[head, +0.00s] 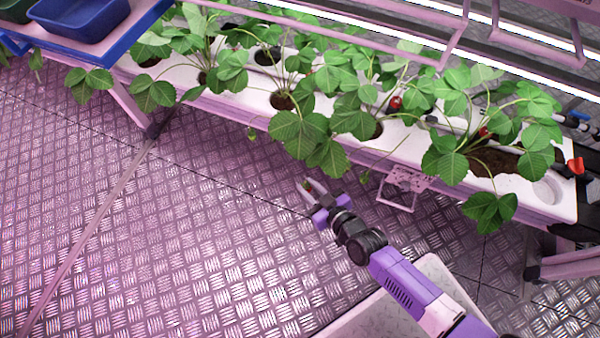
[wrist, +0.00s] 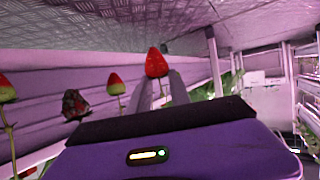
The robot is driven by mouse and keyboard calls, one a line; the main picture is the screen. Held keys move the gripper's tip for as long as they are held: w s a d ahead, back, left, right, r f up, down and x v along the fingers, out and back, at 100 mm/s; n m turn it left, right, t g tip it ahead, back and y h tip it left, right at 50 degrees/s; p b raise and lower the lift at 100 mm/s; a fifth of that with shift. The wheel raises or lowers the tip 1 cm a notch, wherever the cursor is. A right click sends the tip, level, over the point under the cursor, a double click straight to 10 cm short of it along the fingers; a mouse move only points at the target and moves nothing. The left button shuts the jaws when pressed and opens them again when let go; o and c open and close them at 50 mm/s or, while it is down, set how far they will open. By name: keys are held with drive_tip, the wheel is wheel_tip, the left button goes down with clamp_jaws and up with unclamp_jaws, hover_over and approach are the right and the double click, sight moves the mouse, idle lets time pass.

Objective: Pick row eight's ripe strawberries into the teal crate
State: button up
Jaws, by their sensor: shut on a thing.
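My gripper (head: 311,190) is in front of the white planting trough, over the open floor in the head view. In the wrist view its two fingers (wrist: 161,88) are shut on a red strawberry (wrist: 156,64). Near it in the wrist view are a part-red strawberry (wrist: 116,88), another red one with a pale end (wrist: 6,88) at the left edge, and a dark, shrivelled berry (wrist: 75,104). In the head view red strawberries (head: 395,103) and (head: 483,132) show among the leaves. A dark green-teal crate (head: 14,12) is cut off at the top left corner.
A blue crate (head: 88,34) stands beside it on a blue-edged shelf. The white trough (head: 405,135) with leafy plants runs across the back. A small pink wire bracket (head: 400,190) juts from its front. The patterned metal floor at left is clear.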

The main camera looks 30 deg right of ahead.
drive_tip(key=shift+s, duration=0.3)
drive_tip(key=s+a+p, duration=0.1)
drive_tip(key=a, duration=0.1)
drive_tip(key=s+a+p, duration=0.2)
idle(0.7)
idle(0.5)
